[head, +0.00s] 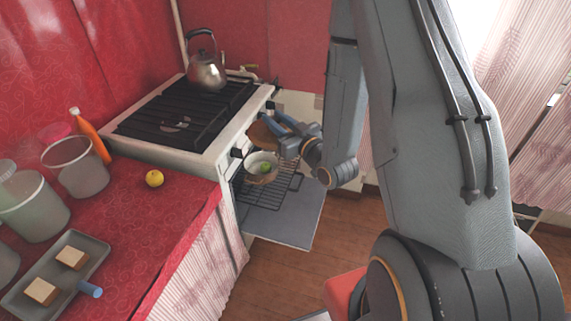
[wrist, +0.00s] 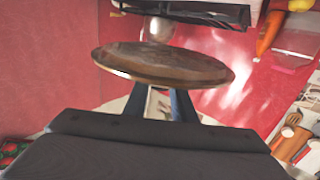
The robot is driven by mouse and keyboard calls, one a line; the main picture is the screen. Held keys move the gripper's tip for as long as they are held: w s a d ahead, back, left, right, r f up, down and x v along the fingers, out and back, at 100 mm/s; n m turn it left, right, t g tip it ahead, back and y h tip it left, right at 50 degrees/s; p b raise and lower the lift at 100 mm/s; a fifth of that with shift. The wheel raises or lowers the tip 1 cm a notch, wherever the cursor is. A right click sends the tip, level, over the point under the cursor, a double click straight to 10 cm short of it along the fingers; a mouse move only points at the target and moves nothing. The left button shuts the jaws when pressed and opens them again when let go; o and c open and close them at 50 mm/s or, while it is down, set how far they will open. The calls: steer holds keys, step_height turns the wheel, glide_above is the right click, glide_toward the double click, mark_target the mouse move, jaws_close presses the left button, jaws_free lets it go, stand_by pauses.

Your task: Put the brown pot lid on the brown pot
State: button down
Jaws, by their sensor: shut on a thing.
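The brown pot lid (head: 262,136) is in my gripper (head: 282,127), in front of the stove and above the open oven door. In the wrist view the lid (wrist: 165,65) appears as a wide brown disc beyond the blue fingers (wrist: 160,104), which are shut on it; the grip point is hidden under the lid. The brown pot (head: 262,175) stands on the oven rack, lidless, with a pale inside and a green item (head: 265,168) in it. The lid is above and apart from the pot.
The oven door (head: 285,222) is open with a wire rack (head: 285,190) over it. A kettle (head: 207,70) stands on the stove grates (head: 180,115). The red counter (head: 170,210) holds a lemon (head: 154,178), an orange bottle (head: 90,135), containers (head: 78,170) and a tray (head: 85,245).

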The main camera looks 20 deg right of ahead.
steer(key=w+d+f+b, duration=0.1)
steer(key=w+f+b, duration=0.4)
steer(key=f+b, duration=0.6)
steer(key=w+f+b, duration=0.5)
steer(key=f+b, duration=0.5)
steer(key=b, duration=0.1)
steer(key=w+d+f+b, duration=0.1)
steer(key=w+f+b, duration=0.4)
steer(key=f+b, duration=0.6)
steer(key=shift+w+a+f+b, duration=0.3)
steer(key=shift+w+f+b, duration=0.2)
steer(key=shift+w+b, duration=0.85)
steer(key=shift+w+a+f+b, duration=0.25)
steer(key=shift+w+f+b, duration=0.4)
steer(key=shift+w, duration=1.25)
steer(key=shift+w+a+f+b, duration=0.35)
steer(key=shift+w+b, duration=0.7)
steer(key=shift+w, duration=0.6)
steer(key=shift+b+x, duration=0.3)
steer(key=shift+x, duration=0.85)
steer(key=shift+d+f, duration=0.15)
steer(key=shift+f, duration=0.35)
steer(key=c, duration=1.4)
jaws_free()
